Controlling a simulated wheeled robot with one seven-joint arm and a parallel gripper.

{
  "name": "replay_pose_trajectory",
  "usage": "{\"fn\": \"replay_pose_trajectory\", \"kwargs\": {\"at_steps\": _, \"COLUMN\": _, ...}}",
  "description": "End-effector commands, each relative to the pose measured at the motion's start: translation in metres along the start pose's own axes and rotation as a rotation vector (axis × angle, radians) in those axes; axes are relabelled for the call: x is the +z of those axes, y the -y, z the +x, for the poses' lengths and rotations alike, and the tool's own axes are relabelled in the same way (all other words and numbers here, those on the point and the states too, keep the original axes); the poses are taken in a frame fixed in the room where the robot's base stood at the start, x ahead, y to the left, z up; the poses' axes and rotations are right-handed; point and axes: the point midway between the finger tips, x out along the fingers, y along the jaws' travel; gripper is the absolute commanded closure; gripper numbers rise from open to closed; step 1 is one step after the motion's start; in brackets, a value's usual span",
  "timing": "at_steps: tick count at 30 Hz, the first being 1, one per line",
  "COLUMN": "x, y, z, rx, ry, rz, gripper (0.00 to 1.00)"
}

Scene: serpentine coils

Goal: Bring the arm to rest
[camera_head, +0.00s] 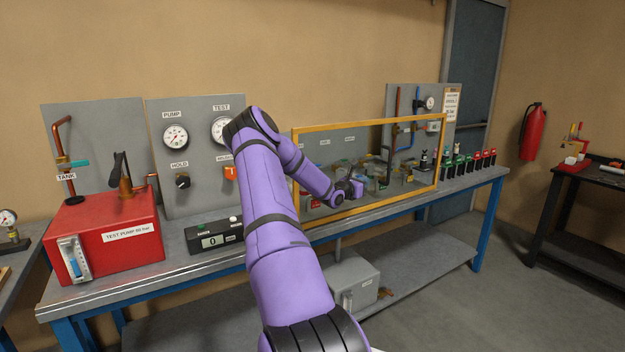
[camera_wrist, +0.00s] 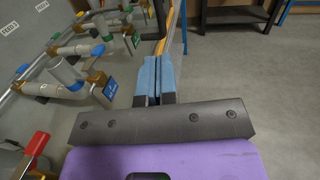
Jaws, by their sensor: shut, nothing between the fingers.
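My purple arm reaches from the bottom middle of the head view up and over to the bench. My gripper (camera_wrist: 154,82) shows in the wrist view with its two blue fingers together and nothing between them. In the head view the wrist is at the yellow frame (camera_head: 367,121), in front of the panel, and the fingertips are hard to make out there. In the wrist view the fingers lie beside the yellow frame's edge, with grey pipes (camera_wrist: 72,88) and valves to the left. I cannot tell whether the fingers touch the frame.
The workbench (camera_head: 110,284) carries a red test pump tank (camera_head: 105,240), a black counter box (camera_head: 208,238) and a gauge panel (camera_head: 190,150). Several small coloured items (camera_head: 470,163) stand at the right end. A fire extinguisher (camera_head: 531,132) hangs on the wall. The floor (camera_head: 530,300) at right is clear.

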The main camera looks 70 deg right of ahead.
Motion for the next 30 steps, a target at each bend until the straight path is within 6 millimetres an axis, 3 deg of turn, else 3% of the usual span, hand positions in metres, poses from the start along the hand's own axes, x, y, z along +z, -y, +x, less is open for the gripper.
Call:
{"fn": "replay_pose_trajectory", "kwargs": {"at_steps": 7, "x": 0.002, "y": -0.001, "z": -0.003, "rx": -0.001, "ry": -0.001, "rz": 0.01, "gripper": 1.0}}
{"fn": "replay_pose_trajectory", "kwargs": {"at_steps": 11, "x": 0.018, "y": -0.008, "z": -0.019, "rx": -0.018, "ry": -0.014, "rz": 0.086, "gripper": 1.0}}
{"fn": "replay_pose_trajectory", "kwargs": {"at_steps": 20, "x": 0.082, "y": -0.027, "z": -0.113, "rx": -0.117, "ry": -0.13, "rz": 0.468, "gripper": 1.0}}
{"fn": "replay_pose_trajectory", "kwargs": {"at_steps": 30, "x": 0.136, "y": -0.031, "z": -0.244, "rx": -0.229, "ry": -0.362, "rz": 0.852, "gripper": 1.0}}
